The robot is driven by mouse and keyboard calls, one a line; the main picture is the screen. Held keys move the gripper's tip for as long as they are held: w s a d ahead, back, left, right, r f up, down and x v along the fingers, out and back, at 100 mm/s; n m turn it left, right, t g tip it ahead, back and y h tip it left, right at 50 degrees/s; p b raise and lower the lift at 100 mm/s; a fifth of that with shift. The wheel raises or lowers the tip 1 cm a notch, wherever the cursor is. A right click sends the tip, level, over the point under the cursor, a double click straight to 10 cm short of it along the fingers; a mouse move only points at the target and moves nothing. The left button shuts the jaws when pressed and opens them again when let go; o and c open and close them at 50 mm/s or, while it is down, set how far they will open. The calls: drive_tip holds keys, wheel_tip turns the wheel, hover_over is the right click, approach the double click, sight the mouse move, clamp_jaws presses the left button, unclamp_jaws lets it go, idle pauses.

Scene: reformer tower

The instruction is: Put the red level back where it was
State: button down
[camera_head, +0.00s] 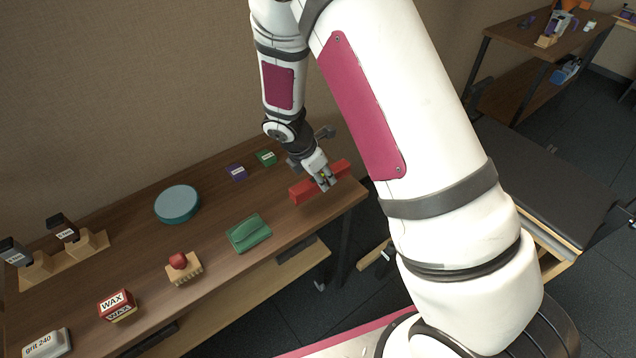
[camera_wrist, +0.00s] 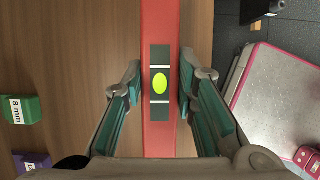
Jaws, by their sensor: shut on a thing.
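The red level (camera_head: 309,189) is a long red bar at the right end of the wooden workbench in the head view. In the wrist view the red level (camera_wrist: 160,30) runs top to bottom between my fingers, with its yellow-green vial facing the camera. My gripper (camera_head: 324,180) is shut on the middle of the level; it also shows in the wrist view (camera_wrist: 160,88) with one finger on each side. I cannot tell whether the level touches the bench top or is held just above it.
On the workbench (camera_head: 215,215) are a green block (camera_head: 266,157), a purple block (camera_head: 237,172), a teal disc (camera_head: 177,204), a green case (camera_head: 249,233), a brush (camera_head: 183,267) and a wax box (camera_head: 117,305). The bench's right edge is close to the level.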

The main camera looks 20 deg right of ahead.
drive_tip(key=shift+w+a+f, duration=0.1)
drive_tip(key=shift+w+a, duration=0.25)
drive_tip(key=shift+w, duration=0.1)
drive_tip(key=shift+f, duration=1.7)
drive_tip(key=shift+f, duration=0.15)
drive_tip(key=c, duration=1.3)
unclamp_jaws()
drive_tip(key=shift+s, duration=0.1)
